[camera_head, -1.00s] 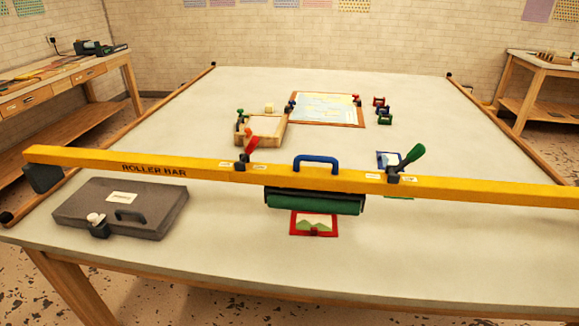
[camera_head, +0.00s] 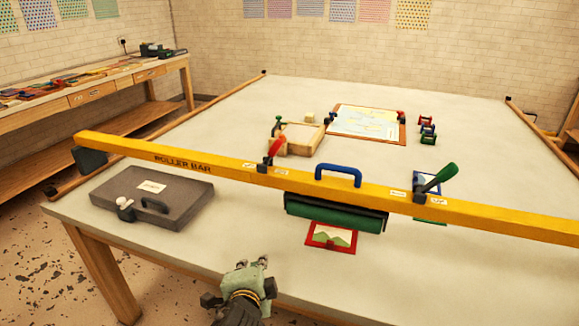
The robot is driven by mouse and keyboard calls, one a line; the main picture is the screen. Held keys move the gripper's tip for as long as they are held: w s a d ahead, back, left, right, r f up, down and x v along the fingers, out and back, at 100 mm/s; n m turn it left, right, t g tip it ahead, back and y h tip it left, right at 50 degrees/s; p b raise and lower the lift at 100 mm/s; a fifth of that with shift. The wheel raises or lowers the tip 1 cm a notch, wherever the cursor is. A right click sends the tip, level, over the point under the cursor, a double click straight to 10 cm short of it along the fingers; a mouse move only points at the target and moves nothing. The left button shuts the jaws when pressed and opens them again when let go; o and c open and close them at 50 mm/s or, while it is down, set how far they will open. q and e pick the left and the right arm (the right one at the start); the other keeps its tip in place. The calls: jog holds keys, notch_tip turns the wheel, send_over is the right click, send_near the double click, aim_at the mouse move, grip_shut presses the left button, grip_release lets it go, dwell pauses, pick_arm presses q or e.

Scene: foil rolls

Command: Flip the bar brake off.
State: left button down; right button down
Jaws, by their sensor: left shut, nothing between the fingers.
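The yellow roller bar (camera_head: 240,169) spans the table from left to right. It carries a red-handled lever (camera_head: 276,147) left of the blue handle (camera_head: 338,170) and a green-handled lever (camera_head: 439,176) to the right. Small white labels sit beside each, too small to read, so I cannot tell which lever is the brake. My left gripper (camera_head: 259,263) is shut and empty at the table's front edge, below the bar and apart from both levers. My right gripper is not in view.
A green roller (camera_head: 335,214) hangs under the bar, above a small red-framed picture (camera_head: 331,237). A grey case (camera_head: 152,202) lies at the left front. A wooden box (camera_head: 300,138) and a framed map (camera_head: 369,123) lie behind the bar. The right front tabletop is clear.

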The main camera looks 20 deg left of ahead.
pick_arm(q)
jog(key=w+d+r+m+t, duration=0.1)
jog(key=w+r+m+t, duration=0.2)
jog(key=w+r+m, duration=0.35)
jog(key=m+t, duration=0.4)
send_near(289, 177)
notch_tip(289, 177, up, 5)
jog(key=shift+s+a+f+h, duration=0.1)
jog(key=shift+f+h, duration=0.15)
jog(key=shift+h, duration=0.05)
jog(key=shift+f+x, duration=0.15)
jog(key=shift+x, duration=2.35)
jog(key=shift+f+x, duration=0.1)
jog(key=shift+x, duration=2.45)
jog(key=shift+a, duration=0.1)
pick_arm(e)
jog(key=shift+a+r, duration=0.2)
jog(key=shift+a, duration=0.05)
pick_arm(q)
jog(key=shift+r+n+p, duration=0.1)
jog(key=shift+n+p, duration=0.15)
jog(key=shift+p, duration=0.1)
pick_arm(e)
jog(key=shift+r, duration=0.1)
pick_arm(q)
jog(key=shift+a+r+n+g, duration=0.1)
jog(key=shift+r+n+g, duration=0.1)
jog(key=shift+n+g, duration=0.15)
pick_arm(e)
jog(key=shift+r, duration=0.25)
